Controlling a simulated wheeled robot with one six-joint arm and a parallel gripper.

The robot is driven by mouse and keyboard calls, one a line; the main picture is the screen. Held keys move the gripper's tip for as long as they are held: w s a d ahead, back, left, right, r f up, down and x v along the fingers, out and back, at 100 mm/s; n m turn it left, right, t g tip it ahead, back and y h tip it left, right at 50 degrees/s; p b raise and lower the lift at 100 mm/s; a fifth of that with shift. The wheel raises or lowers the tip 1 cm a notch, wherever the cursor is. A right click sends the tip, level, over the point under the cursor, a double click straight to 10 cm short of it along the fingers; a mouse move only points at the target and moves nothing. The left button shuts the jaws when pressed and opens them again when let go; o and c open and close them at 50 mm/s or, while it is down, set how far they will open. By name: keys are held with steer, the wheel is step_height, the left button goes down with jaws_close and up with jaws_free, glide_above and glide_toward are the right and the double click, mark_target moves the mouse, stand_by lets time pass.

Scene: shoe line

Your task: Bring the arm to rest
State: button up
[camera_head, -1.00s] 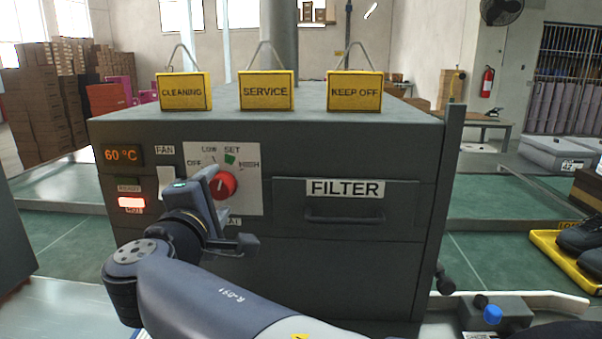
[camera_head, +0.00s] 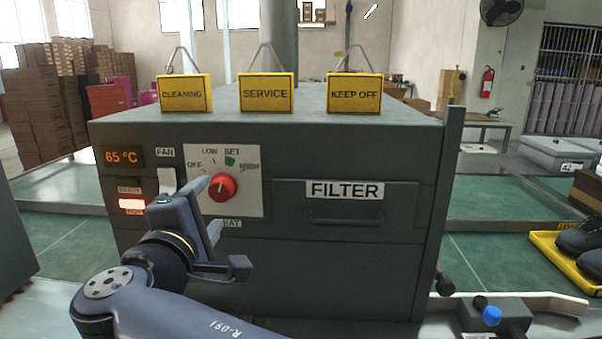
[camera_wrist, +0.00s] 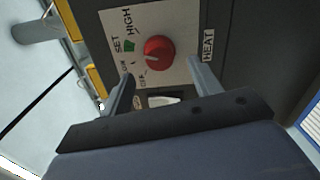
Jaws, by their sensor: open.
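My gripper (camera_head: 212,208) is open and empty, in front of the left part of the grey machine's front panel. In the wrist view my gripper (camera_wrist: 160,72) has a finger on either side of the red knob (camera_wrist: 159,52) in the picture. The fingers look apart from the knob. In the head view the red knob (camera_head: 222,188) sits on a white dial plate (camera_head: 250,195) marked OFF, LOW, SET and HIGH. My gripper hides part of the HEAT label.
The grey machine (camera_head: 330,275) fills the middle, with a FILTER drawer (camera_head: 346,208) and yellow signs (camera_head: 266,92) on top. The display (camera_head: 123,156) reads 65 °C and the HOT lamp (camera_head: 132,205) is lit. A yellow tray (camera_head: 548,248) with dark shoes lies at right.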

mark_target(218, 191)
steer(key=w, duration=0.5)
steer(key=shift+w+d, duration=0.1)
steer(key=shift+d, duration=0.15)
steer(key=shift+r+p, duration=0.25)
steer(key=shift+p, duration=0.3)
steer(key=shift+r+n+p, duration=0.1)
steer(key=shift+n+p, duration=0.35)
steer(key=shift+n, duration=0.05)
steer(key=n+p, duration=0.3)
steer(key=p, duration=0.2)
steer(key=n+p, duration=0.4)
steer(key=p, duration=0.2)
steer(key=n+p, duration=0.4)
steer(key=p, duration=0.2)
steer(key=shift+p, duration=0.35)
steer(key=n+p, duration=0.4)
steer(key=p, duration=0.1)
steer(key=shift+s+a+f, duration=0.1)
steer(key=shift+s+f, duration=0.1)
steer(key=shift+s, duration=0.3)
steer(key=shift+s+a+f, duration=0.1)
steer(key=shift+s+f, duration=0.05)
steer(key=shift+s, duration=0.65)
